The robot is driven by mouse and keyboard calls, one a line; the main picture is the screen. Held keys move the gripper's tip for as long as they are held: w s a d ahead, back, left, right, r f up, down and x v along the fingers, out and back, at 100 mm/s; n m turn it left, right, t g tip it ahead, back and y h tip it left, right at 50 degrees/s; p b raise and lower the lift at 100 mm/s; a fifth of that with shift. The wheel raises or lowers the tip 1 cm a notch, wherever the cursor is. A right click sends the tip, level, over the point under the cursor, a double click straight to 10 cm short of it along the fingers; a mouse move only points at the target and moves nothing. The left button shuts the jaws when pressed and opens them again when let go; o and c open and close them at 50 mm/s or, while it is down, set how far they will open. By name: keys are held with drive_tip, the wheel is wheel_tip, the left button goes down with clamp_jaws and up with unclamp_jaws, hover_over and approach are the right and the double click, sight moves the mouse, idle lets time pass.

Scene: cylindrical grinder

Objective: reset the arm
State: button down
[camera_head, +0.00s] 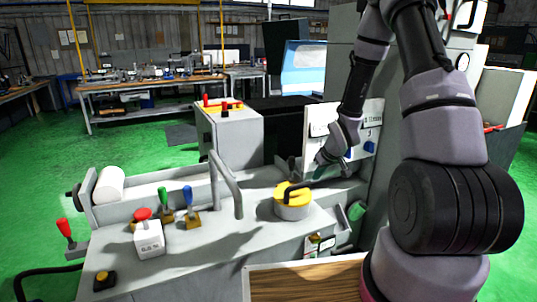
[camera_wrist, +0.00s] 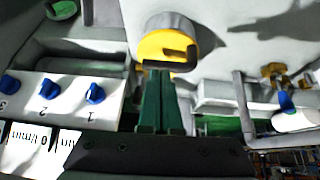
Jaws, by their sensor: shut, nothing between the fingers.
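My arm (camera_head: 440,120) reaches from the right of the head view up and over to the grinder (camera_head: 240,245). My gripper (camera_head: 318,172) hangs in front of the panel with blue knobs, behind and to the right of the yellow-topped round part with a black handle (camera_head: 293,200). In the wrist view the two green fingers (camera_wrist: 160,75) lie side by side, shut and empty.
Blue knobs (camera_wrist: 48,89) on a white panel are close by the gripper. A bent grey rail (camera_head: 226,182), red, green and blue levers (camera_head: 166,202) and a red-button box (camera_head: 149,238) stand on the grinder. A workbench (camera_head: 150,85) is far behind on open green floor.

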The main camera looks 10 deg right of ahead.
drive_tip(key=s+d+r+m+h, duration=0.1)
drive_tip(key=s+r+m, duration=0.15)
drive_tip(key=r, duration=0.85)
drive_tip(key=s+r+m+h, duration=0.1)
drive_tip(key=s+r, duration=0.3)
drive_tip(key=r, duration=0.8)
drive_tip(key=s+a+r+m+y, duration=0.1)
drive_tip(key=s+a+r+m, duration=0.1)
drive_tip(key=s+r, duration=0.5)
drive_tip(key=s+a+r+m+t+y, duration=0.1)
drive_tip(key=s+a+r+m, duration=0.1)
drive_tip(key=s+r, duration=0.5)
drive_tip(key=s, duration=0.6)
drive_tip(key=shift+s+a+y, duration=0.15)
drive_tip(key=shift+y, duration=0.15)
